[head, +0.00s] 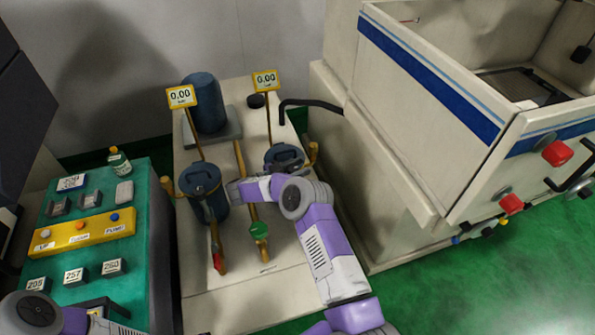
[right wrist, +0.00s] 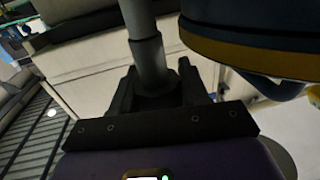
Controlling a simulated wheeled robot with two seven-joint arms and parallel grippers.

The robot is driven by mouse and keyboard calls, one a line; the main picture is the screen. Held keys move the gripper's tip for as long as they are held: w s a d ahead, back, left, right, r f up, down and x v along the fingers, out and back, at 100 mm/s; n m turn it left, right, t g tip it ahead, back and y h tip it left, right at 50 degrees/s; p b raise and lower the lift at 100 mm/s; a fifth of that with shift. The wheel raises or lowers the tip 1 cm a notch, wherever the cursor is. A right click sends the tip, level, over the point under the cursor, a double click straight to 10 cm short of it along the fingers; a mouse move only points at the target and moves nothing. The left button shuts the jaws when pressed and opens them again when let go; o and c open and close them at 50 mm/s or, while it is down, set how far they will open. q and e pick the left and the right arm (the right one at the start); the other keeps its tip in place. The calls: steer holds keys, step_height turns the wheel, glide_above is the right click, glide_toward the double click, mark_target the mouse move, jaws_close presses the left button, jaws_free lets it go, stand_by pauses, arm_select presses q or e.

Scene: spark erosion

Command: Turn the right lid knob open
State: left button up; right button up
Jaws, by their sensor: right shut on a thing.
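Two dark blue canisters with lids stand on the pale bench, the left canister (head: 205,192) in front and the right canister (head: 285,155) further back, partly hidden by my right arm. My right gripper (head: 233,192) reaches left between them, close to the left canister's side. In the right wrist view, my right gripper (right wrist: 157,95) is shut on a grey round post (right wrist: 150,60) with a wider collar. Which part the post belongs to is not clear. A dark blue round body with a yellow band (right wrist: 260,48) is beside it. My left gripper is out of view.
A green control console (head: 100,215) stands at left. A large cream machine (head: 430,120) with red knobs stands at right. Two yellow 0.00 gauges (head: 181,97) (head: 265,81), brass pipes and a blue cylinder (head: 204,103) occupy the bench (head: 240,290); its front is mostly clear.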

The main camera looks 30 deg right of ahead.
steer(key=shift+g, duration=0.3)
steer(key=o, duration=1)
steer(key=shift+c, duration=0.2)
steer(key=a, duration=0.7)
steer(key=shift+w+a, duration=0.25)
steer(key=shift+w, duration=0.1)
